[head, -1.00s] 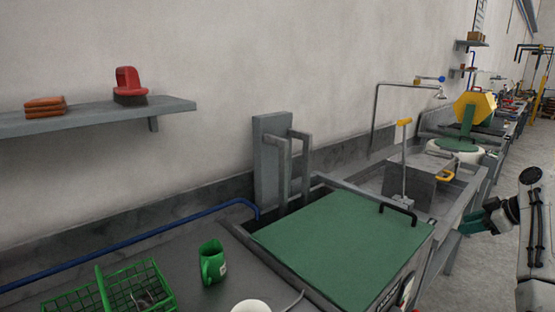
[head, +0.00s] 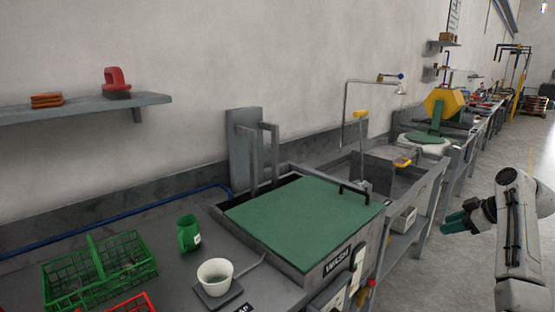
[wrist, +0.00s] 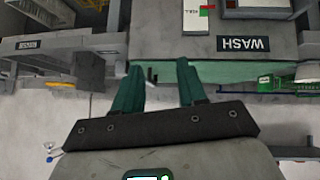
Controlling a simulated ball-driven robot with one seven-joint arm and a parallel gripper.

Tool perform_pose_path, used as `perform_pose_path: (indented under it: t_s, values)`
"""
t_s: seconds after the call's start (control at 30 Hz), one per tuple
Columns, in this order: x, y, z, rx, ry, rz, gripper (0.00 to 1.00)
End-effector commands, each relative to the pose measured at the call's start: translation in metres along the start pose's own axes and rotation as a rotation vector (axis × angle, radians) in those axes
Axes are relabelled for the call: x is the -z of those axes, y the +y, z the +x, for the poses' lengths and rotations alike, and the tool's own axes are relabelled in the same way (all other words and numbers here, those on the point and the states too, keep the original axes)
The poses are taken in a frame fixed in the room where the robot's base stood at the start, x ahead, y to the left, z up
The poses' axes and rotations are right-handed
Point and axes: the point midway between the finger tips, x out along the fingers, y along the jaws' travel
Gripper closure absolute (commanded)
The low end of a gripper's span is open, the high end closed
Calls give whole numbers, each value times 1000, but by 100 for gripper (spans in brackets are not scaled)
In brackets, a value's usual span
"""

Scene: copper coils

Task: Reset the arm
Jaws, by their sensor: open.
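My gripper (head: 455,222) is at the right of the head view, with teal fingers pointing left. It is in the air over the floor, to the right of the wash station and apart from it. In the wrist view my gripper (wrist: 160,75) has its two teal fingers spread apart with nothing between them. The wash station's front, with a WASH label (wrist: 244,44), shows beyond the fingertips there. My arm is bent at the right edge of the head view, and its lower part is cut off.
The green-lidded wash station (head: 305,215) stands left of my gripper. A green mug (head: 188,235), a white cup (head: 215,274) and a green wire basket (head: 100,270) are on the counter. A wall shelf (head: 80,110) is at upper left. The floor (head: 440,270) around my arm is clear.

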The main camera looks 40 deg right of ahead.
Motion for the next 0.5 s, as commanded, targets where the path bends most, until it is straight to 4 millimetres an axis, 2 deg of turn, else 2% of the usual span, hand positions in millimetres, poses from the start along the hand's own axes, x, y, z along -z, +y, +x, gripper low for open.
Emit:
perform_pose_path:
  t_s: [0.27,0.47,0.5]
  values:
    - [2,-40,41,48,-31,28,59]
    - [4,-90,83,95,-75,60,59]
    - [4,-104,93,108,-86,67,59]
